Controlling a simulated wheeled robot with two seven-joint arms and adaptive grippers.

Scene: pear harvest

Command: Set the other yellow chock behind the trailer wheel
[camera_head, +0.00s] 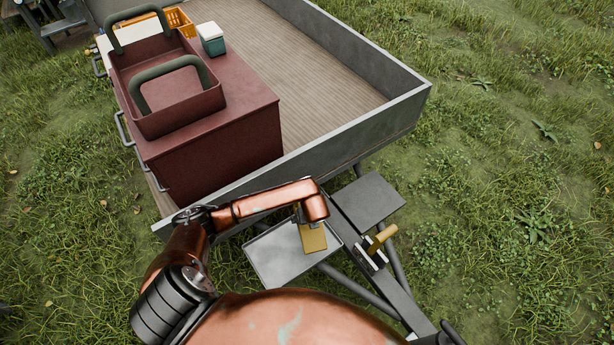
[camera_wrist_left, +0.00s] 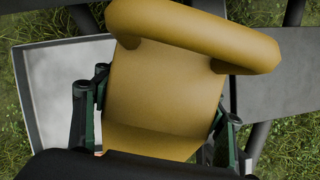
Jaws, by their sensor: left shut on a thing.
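A yellow chock (camera_head: 313,238) shows just below the end of my left arm in the head view, over the shallow grey tray (camera_head: 262,262) on the trailer's drawbar. In the left wrist view the chock (camera_wrist_left: 165,95) fills the middle, with a thick rounded bar along its top. My left gripper (camera_wrist_left: 158,128) is shut on it, one dark green finger at each side. I cannot tell whether the chock touches the tray. The trailer (camera_head: 395,115) stands on the grass; its wheel is hidden in both views. My right gripper is out of view.
A dark red cabinet (camera_head: 225,140) on the trailer bed carries a red tote (camera_head: 180,112) with green handles. A teal-and-white box (camera_head: 211,40) and an orange crate (camera_head: 181,22) stand behind. A flat grey plate (camera_head: 368,200) and a yellow-handled lever (camera_head: 381,238) sit right of the tray. Open grass lies right.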

